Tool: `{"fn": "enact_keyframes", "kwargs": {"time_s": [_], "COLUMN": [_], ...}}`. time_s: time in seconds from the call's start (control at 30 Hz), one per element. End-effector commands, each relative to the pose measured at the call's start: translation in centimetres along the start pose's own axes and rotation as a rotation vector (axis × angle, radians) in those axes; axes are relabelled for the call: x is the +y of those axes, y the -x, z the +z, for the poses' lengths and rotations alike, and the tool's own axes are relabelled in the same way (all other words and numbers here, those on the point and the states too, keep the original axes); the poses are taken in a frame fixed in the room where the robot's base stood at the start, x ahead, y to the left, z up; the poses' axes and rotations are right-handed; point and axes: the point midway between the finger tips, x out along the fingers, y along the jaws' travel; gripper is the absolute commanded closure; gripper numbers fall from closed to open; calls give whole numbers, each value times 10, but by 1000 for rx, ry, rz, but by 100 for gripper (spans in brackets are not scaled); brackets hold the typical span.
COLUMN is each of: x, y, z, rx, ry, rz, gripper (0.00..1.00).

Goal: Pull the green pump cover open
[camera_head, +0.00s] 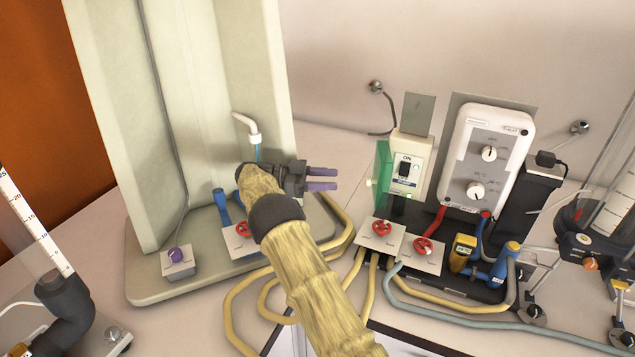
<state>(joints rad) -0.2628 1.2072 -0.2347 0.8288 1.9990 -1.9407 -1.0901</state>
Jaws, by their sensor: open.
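The green pump cover (381,169) is a translucent green panel at the left side of the cream switch box (407,165), whose switch is marked ON. The panel looks swung out edge-on from the box's left side, with a small pale knob near its left lower edge. My gripper (338,179) is open, with two purple-tipped fingers pointing right toward the cover. It is empty and a short gap lies between the fingertips and the panel. My arm, in a yellowish sleeve, comes up from the bottom middle and hides part of the board behind it.
A white control unit with two dials (488,155) stands right of the switch box. Red valve wheels (382,228) sit below the cover, with yellow hoses (333,235) beside my arm. A tall pale board (115,110) stands behind the gripper on the left.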

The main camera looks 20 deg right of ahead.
Motion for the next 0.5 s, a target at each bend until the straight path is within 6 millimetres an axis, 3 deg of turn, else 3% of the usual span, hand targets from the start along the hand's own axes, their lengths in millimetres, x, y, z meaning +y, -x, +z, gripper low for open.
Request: {"fn": "enact_keyframes", "kwargs": {"time_s": [0.2,0.5], "x": [-1,0], "y": [21,26], "z": [1,0], "rx": [1,1], "ry": [-2,0], "rz": [-1,2], "gripper": [56,56]}}
